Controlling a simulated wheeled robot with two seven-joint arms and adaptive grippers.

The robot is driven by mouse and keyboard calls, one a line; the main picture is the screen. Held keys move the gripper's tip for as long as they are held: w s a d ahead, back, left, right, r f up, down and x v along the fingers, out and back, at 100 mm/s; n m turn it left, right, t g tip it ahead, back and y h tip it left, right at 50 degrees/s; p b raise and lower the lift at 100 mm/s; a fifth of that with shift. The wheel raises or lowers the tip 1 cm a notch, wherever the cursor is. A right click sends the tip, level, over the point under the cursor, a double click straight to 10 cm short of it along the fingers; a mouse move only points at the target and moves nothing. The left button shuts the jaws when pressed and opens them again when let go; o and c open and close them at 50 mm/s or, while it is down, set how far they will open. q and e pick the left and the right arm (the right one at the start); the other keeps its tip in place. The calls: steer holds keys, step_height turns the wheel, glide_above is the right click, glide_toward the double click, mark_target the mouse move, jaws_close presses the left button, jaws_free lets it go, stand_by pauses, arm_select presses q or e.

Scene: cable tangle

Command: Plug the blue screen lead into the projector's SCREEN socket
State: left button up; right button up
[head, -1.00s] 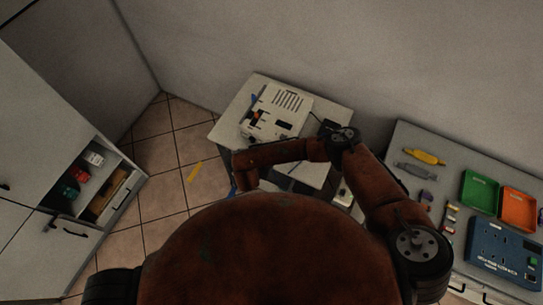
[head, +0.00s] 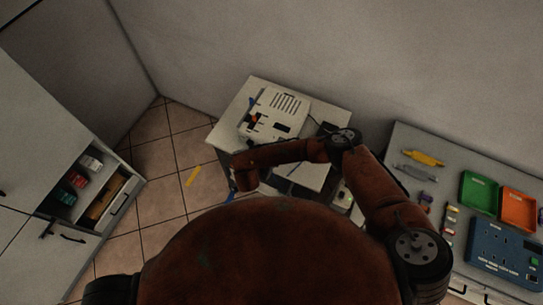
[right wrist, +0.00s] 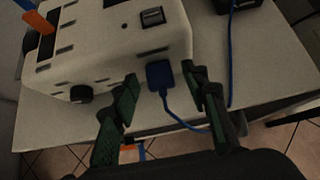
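The projector (head: 276,112) is a pale box with vents, on a small table (head: 232,128); its side wall fills the top of the right wrist view (right wrist: 108,50). The blue plug (right wrist: 160,75) is close against the projector's lower edge, and its blue lead (right wrist: 191,118) trails down and right. I cannot tell whether the plug is seated in a socket. My right gripper (right wrist: 163,82) is open, with one finger on each side of the plug and a visible gap to both. In the head view, my forearm hides this gripper. My left gripper is not in view.
A black box (right wrist: 238,5) stands beside the projector, with another blue cable (right wrist: 229,62) near it. To the right is a bench (head: 408,138) with green (head: 479,191) and orange (head: 519,208) trays and a blue panel (head: 505,254). An open cabinet (head: 90,190) stands left.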

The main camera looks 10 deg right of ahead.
steer(key=shift+s+a+r, duration=0.15)
steer(key=v, duration=1.1)
steer(key=shift+s+r, duration=0.2)
steer(key=shift+a, duration=0.1)
